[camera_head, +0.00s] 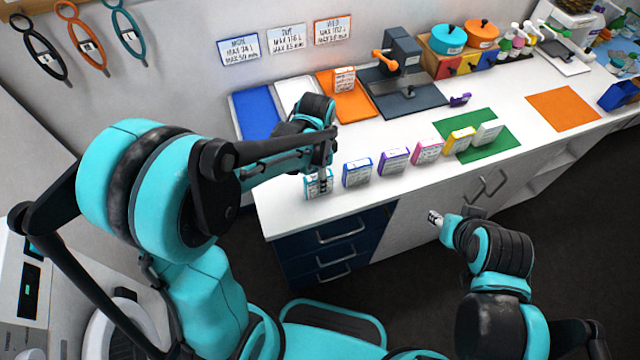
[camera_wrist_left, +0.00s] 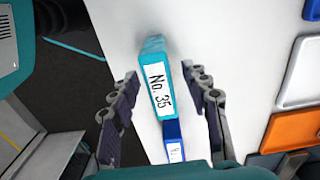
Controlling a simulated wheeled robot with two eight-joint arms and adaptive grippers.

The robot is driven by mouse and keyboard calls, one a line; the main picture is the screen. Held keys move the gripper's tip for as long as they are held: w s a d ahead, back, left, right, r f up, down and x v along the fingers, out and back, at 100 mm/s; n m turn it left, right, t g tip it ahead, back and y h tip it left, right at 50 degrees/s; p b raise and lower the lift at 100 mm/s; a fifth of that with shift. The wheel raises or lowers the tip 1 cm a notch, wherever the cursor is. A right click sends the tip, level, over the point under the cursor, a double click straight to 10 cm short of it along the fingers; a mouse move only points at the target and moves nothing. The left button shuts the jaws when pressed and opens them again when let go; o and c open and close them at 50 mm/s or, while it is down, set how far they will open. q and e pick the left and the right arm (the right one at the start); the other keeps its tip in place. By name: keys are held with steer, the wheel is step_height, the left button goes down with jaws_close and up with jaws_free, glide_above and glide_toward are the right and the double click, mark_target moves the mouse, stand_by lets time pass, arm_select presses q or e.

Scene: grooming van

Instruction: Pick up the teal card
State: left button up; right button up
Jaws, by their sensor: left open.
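The teal card (camera_head: 313,190) stands upright at the left end of a row of cards near the counter's front edge. In the left wrist view the teal card (camera_wrist_left: 154,75) bears a white label reading "No. 35". My left gripper (camera_head: 322,172) is directly above and around it; in the wrist view the open fingers (camera_wrist_left: 162,112) lie on either side of the card, with gaps on both sides. My right gripper (camera_head: 437,217) is off the counter front, low and to the right, and its fingers are too small to judge.
Blue (camera_head: 256,115) and orange (camera_head: 352,108) trays lie behind. The white counter (camera_head: 290,217) has its front edge close by.

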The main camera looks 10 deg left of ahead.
arm_select(q)
step_height(320, 180, down, 4)
steer(key=shift+a+f+b, duration=0.1)
steer(key=shift+f+b, duration=0.15)
steer(key=shift+b, duration=0.55)
steer(key=shift+s, duration=0.1)
jaws_close()
steer(key=shift+r, duration=0.1)
